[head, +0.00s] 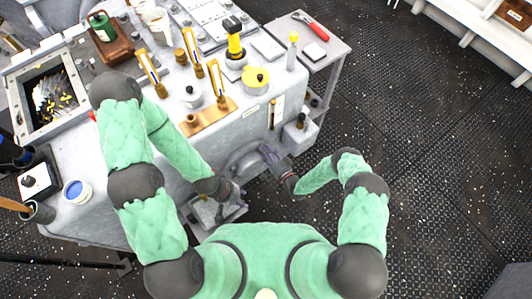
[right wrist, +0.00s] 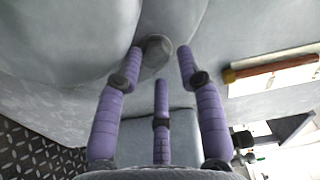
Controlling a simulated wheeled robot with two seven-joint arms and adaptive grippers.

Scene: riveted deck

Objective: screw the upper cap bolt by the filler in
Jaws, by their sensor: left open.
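In the right wrist view a short round grey knob, likely a cap bolt (right wrist: 157,52), stands on a smooth grey casting (right wrist: 80,45). My right gripper (right wrist: 160,62) has purple fingers spread apart, two on either side of the knob and one below. I see no clear contact. In the head view my right gripper (head: 270,154) is at the grey casting (head: 246,163) on the front of the bench. My left gripper (head: 232,194) is open, lower and to the left, above a grey box-like ledge (head: 209,216). Its fingers are small and unclear. I cannot make out a filler.
The grey bench top (head: 150,195) holds gauges and brass fittings, a yellow-lidded pot (head: 256,80) and a blue-topped cup (head: 77,191). A side table (head: 330,48) carries red-handled pliers (head: 314,27). The dark floor at right (head: 440,160) is clear.

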